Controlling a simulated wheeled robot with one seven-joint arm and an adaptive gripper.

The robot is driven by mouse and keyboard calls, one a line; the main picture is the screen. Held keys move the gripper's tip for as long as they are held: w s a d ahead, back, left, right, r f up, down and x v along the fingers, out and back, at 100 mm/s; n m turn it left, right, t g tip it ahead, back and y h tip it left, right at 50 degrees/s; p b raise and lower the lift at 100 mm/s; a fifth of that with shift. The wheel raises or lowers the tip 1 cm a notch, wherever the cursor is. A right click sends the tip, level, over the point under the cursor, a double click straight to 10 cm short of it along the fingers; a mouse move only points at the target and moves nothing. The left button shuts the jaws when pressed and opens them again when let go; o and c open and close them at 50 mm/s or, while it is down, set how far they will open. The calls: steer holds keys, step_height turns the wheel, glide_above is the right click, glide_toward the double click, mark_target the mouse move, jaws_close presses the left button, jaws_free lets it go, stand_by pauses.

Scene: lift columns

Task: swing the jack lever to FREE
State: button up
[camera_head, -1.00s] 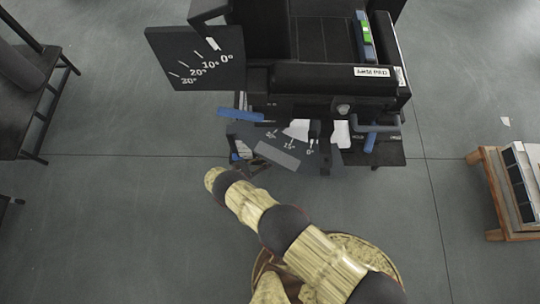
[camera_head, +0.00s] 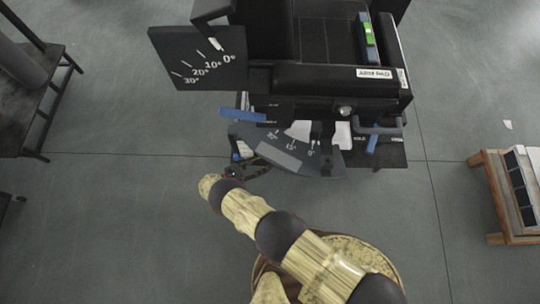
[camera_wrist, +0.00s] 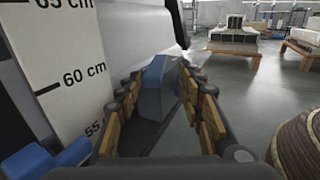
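In the wrist view my gripper (camera_wrist: 163,115) is open, with one finger on each side of a blue block-like handle (camera_wrist: 155,80). I cannot tell whether either finger touches it. A second blue part (camera_wrist: 45,160) is at the lower left. In the head view my gripper (camera_head: 262,168) is at the front left of the black column machine, partly hidden by the dark angle scale. A blue bar (camera_head: 243,115) sticks out left above it, and another blue lever (camera_head: 372,145) stands at the machine's front right. The small lettering beside that lever is too small to read surely.
The angle scale plate (camera_head: 285,152) lies just right of my gripper. A larger angle board (camera_head: 195,60) stands above left. A height scale in cm (camera_wrist: 65,70) is close on the left in the wrist view. A wooden stand (camera_head: 495,190) is far right; floor between is clear.

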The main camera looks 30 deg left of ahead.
steer(key=shift+v, duration=1.7)
steer(key=shift+s, duration=0.15)
